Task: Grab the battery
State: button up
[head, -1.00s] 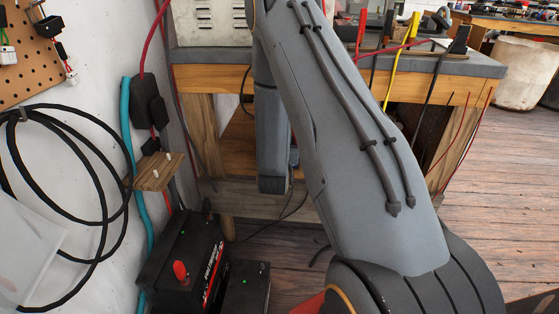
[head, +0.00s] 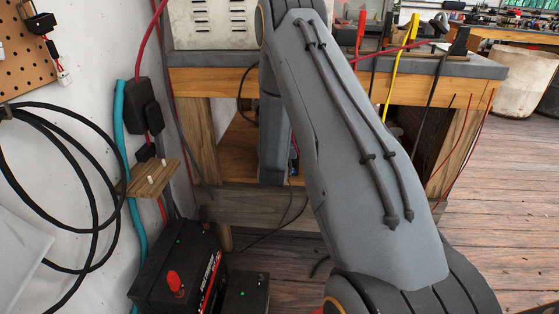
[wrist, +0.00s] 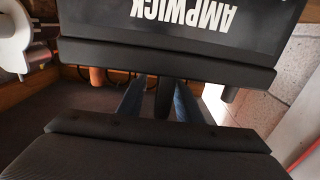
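A black battery-like box (head: 152,276) with a red cap on top and red and white lettering on its side stands low at the bottom left of the head view. Its bottom is cut off by the frame edge. My gripper is out of sight in the head view, where my grey arm reaches toward the bench. In the wrist view my gripper (wrist: 160,100) shows as two dark pads with a gap between them. It is open. A dark surface lettered AMPWICK (wrist: 190,20) shows upside down beyond the upper pad; I cannot tell whether it is the battery.
A smaller black box (head: 246,293) stands right of the battery. A wooden bench (head: 195,84) with open shelves stands ahead. Black cable coils (head: 60,190), a teal hose (head: 120,130) and a wooden bracket (head: 155,177) hang on the left wall.

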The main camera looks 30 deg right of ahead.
grip_shut()
dwell(1.3)
jog(key=shift+r, duration=0.2)
